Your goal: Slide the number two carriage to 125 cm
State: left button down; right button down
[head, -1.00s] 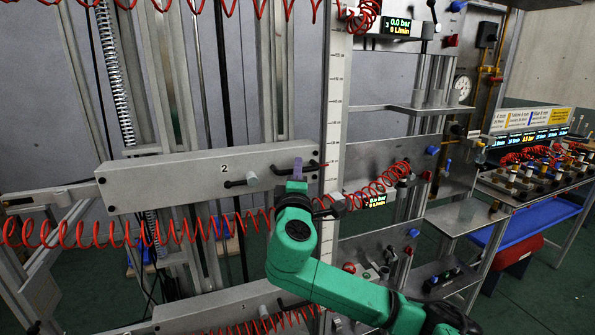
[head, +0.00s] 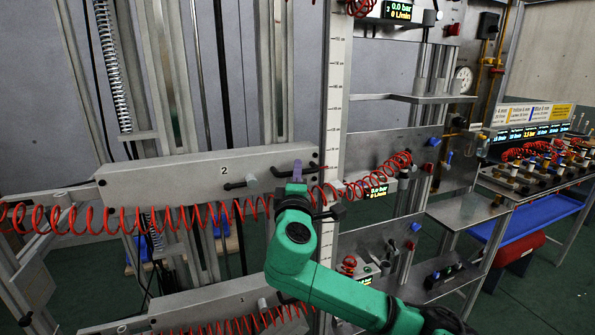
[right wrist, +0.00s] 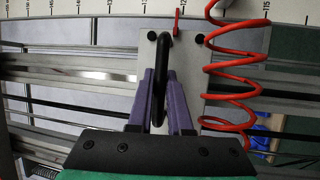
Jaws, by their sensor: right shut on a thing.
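The number two carriage (head: 170,181) is a long grey beam marked "2", lying across the upright rails at mid-height in the head view. A black handle (right wrist: 162,75) stands out near its right end. My right gripper (head: 296,180) is at this handle; in the right wrist view its purple fingers (right wrist: 160,100) are shut around it. A red pointer (right wrist: 177,22) reaches from the carriage to the white scale (head: 338,95). In the wrist view it is beside a label starting with "12", whose full figure I cannot read for certain. My left gripper is not in view.
A red coiled hose (head: 115,217) hangs in front of the carriage and passes beside my right gripper. Panels with gauges, knobs and a shelf (head: 420,98) stand right of the scale. A bench (head: 530,188) is farther right.

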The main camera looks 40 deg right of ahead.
jog(key=shift+f, duration=0.5)
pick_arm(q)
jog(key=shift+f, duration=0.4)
pick_arm(e)
jog(key=c, duration=0.8)
grip_release()
jog(key=shift+r, duration=0.15)
jog(key=shift+c, duration=0.2)
jog(key=shift+a, duration=0.1)
jog(key=shift+s+a, duration=0.2)
jog(key=shift+s, duration=0.05)
pick_arm(q)
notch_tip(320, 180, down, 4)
jog(key=b, duration=0.3)
jog(key=shift+b, duration=0.4)
pick_arm(e)
jog(key=v, duration=1.4)
jog(key=shift+d, duration=0.1)
